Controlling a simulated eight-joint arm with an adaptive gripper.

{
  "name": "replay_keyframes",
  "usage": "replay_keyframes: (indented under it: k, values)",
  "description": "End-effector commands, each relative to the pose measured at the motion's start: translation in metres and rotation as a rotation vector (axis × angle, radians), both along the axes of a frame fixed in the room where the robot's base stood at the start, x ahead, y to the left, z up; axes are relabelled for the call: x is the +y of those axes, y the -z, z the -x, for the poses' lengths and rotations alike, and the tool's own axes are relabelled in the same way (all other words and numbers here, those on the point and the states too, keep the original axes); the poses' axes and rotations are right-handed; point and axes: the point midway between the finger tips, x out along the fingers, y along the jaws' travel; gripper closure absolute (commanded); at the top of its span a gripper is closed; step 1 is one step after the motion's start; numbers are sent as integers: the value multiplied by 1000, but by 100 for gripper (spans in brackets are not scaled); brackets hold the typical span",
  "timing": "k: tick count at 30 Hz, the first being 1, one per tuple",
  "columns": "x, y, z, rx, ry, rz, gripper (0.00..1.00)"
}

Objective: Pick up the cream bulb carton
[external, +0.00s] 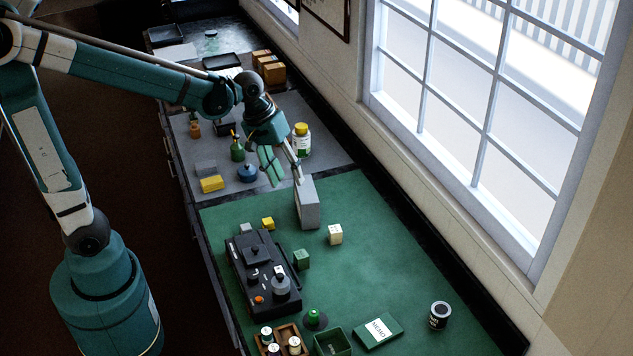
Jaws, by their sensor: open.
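The cream bulb carton (335,234) is a small pale box on the green mat (375,265), to the right of an upright grey box. My gripper (284,173) is open and points down, above and to the left of the carton and apart from it. One finger is teal; the other is pale and shows close to the top of the grey box. I cannot tell whether that finger touches the box. Nothing shows between the fingers.
The upright grey box (308,203) stands between my gripper and the carton. A black device (262,272) and a green cube (301,259) are to the left. A memo box (377,331) and dark can (439,315) are in front. The mat right of the carton is clear.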

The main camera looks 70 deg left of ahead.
Motion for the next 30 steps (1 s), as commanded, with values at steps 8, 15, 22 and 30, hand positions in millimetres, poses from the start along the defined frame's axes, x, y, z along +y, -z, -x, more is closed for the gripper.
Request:
replay_keyframes:
  k: [8,15,22,30]
  values:
    - [4,20,-35,72,-102,61,59]
    - [8,41,-62,137,-189,111,59]
    - [12,65,-87,201,-272,156,59]
    - [17,97,-114,278,-368,204,59]
